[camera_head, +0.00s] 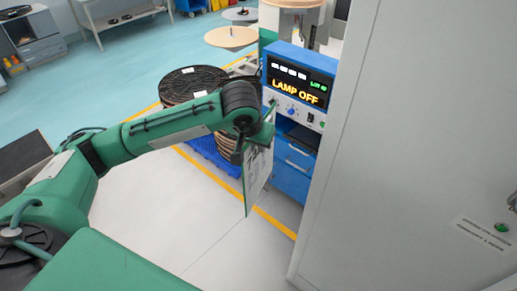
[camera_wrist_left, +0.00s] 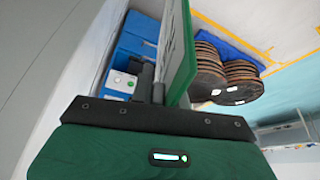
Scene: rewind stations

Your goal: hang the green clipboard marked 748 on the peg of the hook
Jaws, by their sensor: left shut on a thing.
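My left gripper (camera_head: 258,137) is shut on the clipboard (camera_head: 258,176), which hangs below it with its face nearly edge-on. The clipboard has a green edge and a pale printed sheet; I cannot read the number 748. In the left wrist view the clipboard (camera_wrist_left: 181,52) stands up from the dark finger pads (camera_wrist_left: 158,92). I cannot make out the hook or its peg in either view. My right gripper is not in view.
A large grey cabinet (camera_head: 405,140) fills the right side, close to the clipboard. A blue station (camera_head: 292,168) with a "LAMP OFF" display (camera_head: 298,91) stands behind it. Stacked dark reels (camera_head: 194,85) stand beyond my left arm. The pale floor at lower centre is clear.

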